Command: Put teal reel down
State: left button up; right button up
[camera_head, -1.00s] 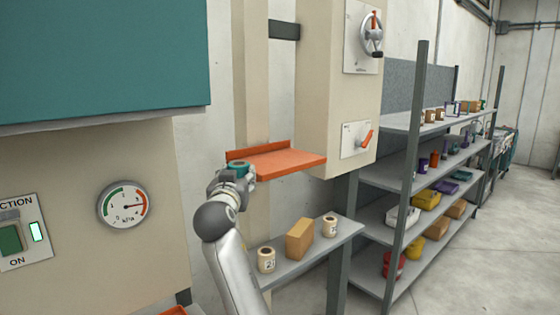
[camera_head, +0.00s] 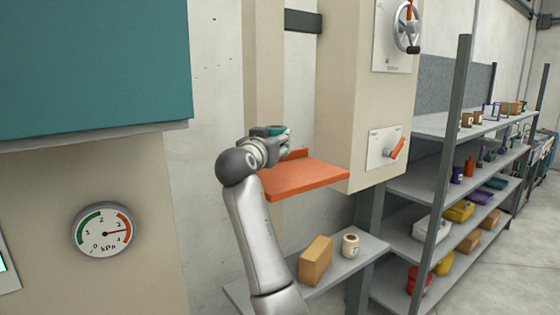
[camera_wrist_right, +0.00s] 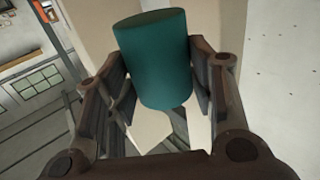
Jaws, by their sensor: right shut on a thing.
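The teal reel (camera_wrist_right: 155,58) shows large in the right wrist view, between the two fingers of my right gripper (camera_wrist_right: 160,90). My right gripper (camera_head: 280,134) is shut on the reel and holds it above the left end of the orange shelf (camera_head: 305,180). In the head view only a small teal part of the reel (camera_head: 270,130) shows, the rest hidden by the gripper. I cannot tell whether the reel touches anything below. My left gripper is not in view.
The orange shelf is otherwise bare. A grey shelf (camera_head: 345,262) below it holds a brown box (camera_head: 316,260) and a cream roll (camera_head: 350,245). A panel with an orange lever (camera_head: 396,149) is at the right. A pressure gauge (camera_head: 104,230) is at the left.

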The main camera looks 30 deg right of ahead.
jog(key=shift+f, duration=0.8)
jog(key=shift+w+d+f+p, duration=0.1)
jog(key=shift+d+f+p, duration=0.15)
jog(key=shift+f, duration=0.35)
notch_tip(320, 180, down, 2)
jog(key=shift+w+d+f+p, duration=0.1)
jog(key=shift+f+p, duration=0.15)
jog(key=shift+p, duration=0.2)
jog(key=shift+f, duration=0.55)
jog(key=o, duration=0.8)
jog(key=shift+o, duration=1.1)
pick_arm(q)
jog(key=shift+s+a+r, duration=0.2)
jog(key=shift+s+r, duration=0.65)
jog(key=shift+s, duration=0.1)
pick_arm(e)
jog(key=shift+o, duration=0.2)
